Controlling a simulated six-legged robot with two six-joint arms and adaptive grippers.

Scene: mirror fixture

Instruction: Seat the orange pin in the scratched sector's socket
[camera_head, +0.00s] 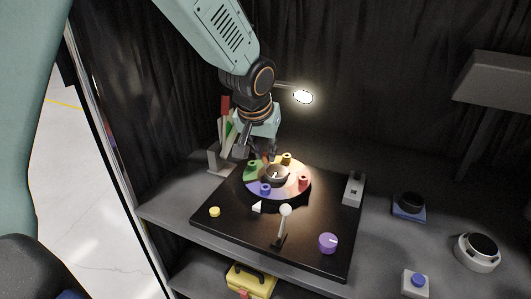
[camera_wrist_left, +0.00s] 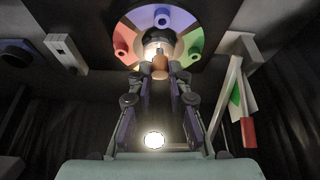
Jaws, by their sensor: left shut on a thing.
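My left gripper (camera_head: 268,152) points down at the back edge of a round disc with coloured sectors (camera_head: 280,196). In the left wrist view, its fingers (camera_wrist_left: 159,78) are closed on the orange pin (camera_wrist_left: 160,67), beside the disc's central ring (camera_head: 277,174). The fingers hide part of the disc, and I cannot tell whether the pin's lower end is in a socket. The disc carries a green socket (camera_head: 252,168), a blue one (camera_head: 265,189), a red one (camera_head: 303,180) and an orange-brown one (camera_head: 286,158). I cannot make out scratches on any sector. My right gripper is not in view.
The disc sits on a black board (camera_head: 230,224) with a white-knobbed lever (camera_head: 285,211), purple knob (camera_head: 328,243), yellow button (camera_head: 215,212) and grey switch block (camera_head: 353,189). A lit lamp (camera_head: 303,97) hangs behind. A rack with coloured items (camera_head: 225,140) stands close left of the gripper.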

